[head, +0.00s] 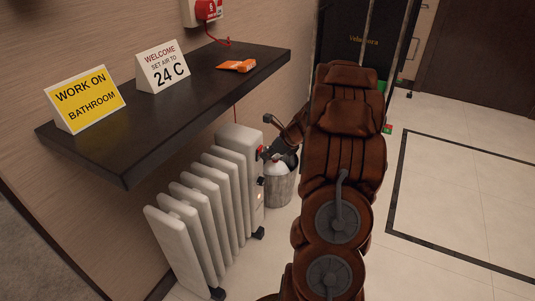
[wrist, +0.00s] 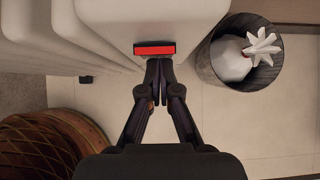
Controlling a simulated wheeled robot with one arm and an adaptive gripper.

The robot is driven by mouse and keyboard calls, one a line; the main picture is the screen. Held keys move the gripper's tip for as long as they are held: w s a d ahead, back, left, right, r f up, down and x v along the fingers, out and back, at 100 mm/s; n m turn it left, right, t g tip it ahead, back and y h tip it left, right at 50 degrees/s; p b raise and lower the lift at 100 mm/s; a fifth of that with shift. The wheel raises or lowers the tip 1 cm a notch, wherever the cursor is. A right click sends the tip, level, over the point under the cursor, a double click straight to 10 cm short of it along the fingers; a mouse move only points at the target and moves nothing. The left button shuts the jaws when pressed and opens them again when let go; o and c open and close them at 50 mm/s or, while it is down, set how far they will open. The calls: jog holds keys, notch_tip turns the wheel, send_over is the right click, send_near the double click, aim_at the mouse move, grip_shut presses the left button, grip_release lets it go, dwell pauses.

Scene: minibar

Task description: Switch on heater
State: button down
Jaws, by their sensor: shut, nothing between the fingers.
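The heater (head: 205,190) is a white finned radiator standing on the floor under the dark shelf. Its end box (head: 240,150) faces my arm, and a small orange glow shows low on that end face. In the wrist view, the heater (wrist: 120,25) fills the top, and a red switch (wrist: 154,48) sits on its edge. My gripper (wrist: 159,62) is shut and empty, its fingertips just below the red switch. I cannot tell whether they touch it. In the head view, my gripper is at the heater's end, partly hidden by my arm.
A bin (head: 279,187) with a white bag stands close beside the heater's end; it also shows in the wrist view (wrist: 213,75). The dark shelf (head: 190,105) overhangs the heater and holds two signs and an orange packet (head: 236,66). Open tiled floor lies to the right.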

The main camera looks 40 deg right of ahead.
jog(key=shift+r+p, duration=0.75)
jog(key=shift+p, duration=0.2)
jog(key=shift+s, duration=0.1)
jog(key=s+f+p+v, duration=0.1)
jog(key=p+v, duration=0.5)
jog(key=v, duration=0.6)
jog(key=shift+s+d, duration=0.45)
jog(key=shift+s, duration=0.15)
